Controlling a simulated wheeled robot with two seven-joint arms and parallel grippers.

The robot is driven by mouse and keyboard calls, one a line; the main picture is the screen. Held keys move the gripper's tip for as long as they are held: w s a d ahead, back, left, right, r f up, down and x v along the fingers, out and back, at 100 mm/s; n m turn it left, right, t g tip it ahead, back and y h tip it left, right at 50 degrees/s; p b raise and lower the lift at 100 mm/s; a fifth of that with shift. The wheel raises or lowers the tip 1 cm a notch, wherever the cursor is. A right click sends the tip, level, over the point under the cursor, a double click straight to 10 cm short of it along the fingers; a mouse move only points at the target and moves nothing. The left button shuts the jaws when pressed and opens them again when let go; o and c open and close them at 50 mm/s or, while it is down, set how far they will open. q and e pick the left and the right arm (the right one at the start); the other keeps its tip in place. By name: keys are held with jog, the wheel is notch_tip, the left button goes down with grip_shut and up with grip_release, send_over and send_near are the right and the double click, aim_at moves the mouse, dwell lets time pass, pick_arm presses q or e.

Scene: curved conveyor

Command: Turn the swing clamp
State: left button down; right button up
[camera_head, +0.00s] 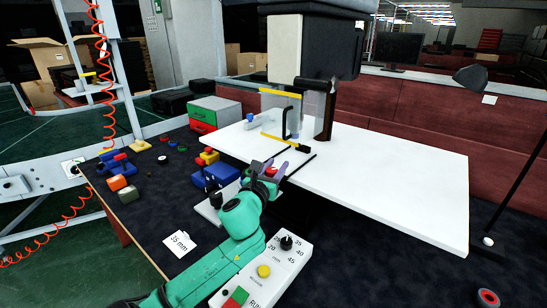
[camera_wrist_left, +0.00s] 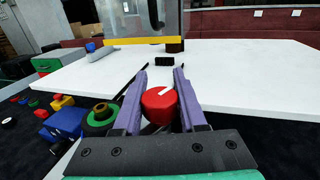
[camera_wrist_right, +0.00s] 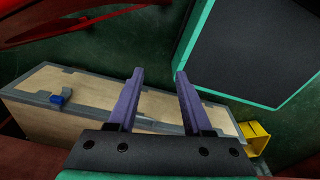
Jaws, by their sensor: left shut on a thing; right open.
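My left gripper (camera_head: 278,168) is at the near left edge of the white table. It is shut on a red round knob (camera_wrist_left: 160,104) with a white line on top, which seems to be the swing clamp's knob. In the left wrist view the purple fingers (camera_wrist_left: 160,90) stand on either side of it. The red knob also shows partly in the head view (camera_head: 271,171), mostly hidden by the fingers. My right gripper (camera_wrist_right: 155,90) is open and empty in the right wrist view, away from the table; the head view does not show it.
A white table (camera_head: 400,185) spreads to the right. A machine with a yellow-edged clear guard (camera_head: 281,104) stands behind the knob. Blue blocks (camera_head: 215,177) and loose coloured parts lie left. A control box (camera_head: 262,270) is in front. A wooden case (camera_wrist_right: 90,105) lies below my right gripper.

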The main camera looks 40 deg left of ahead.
pick_arm(q)
jog(key=shift+d+m+t+h+p, duration=0.25)
jog(key=shift+m+h, duration=0.5)
jog(key=shift+h, duration=0.4)
jog(key=shift+d+m+t+h+p, duration=0.15)
jog(key=shift+m+h+p, duration=0.1)
jog(key=shift+m+h, duration=0.7)
jog(key=shift+h, duration=0.3)
jog(key=shift+c, duration=2.3)
grip_release()
jog(key=shift+s+f, duration=0.15)
jog(key=shift+s, duration=0.35)
jog(key=s+b, duration=0.1)
jog(key=s, duration=1.2)
jog(key=shift+s+d, duration=0.15)
jog(key=shift+s, duration=0.05)
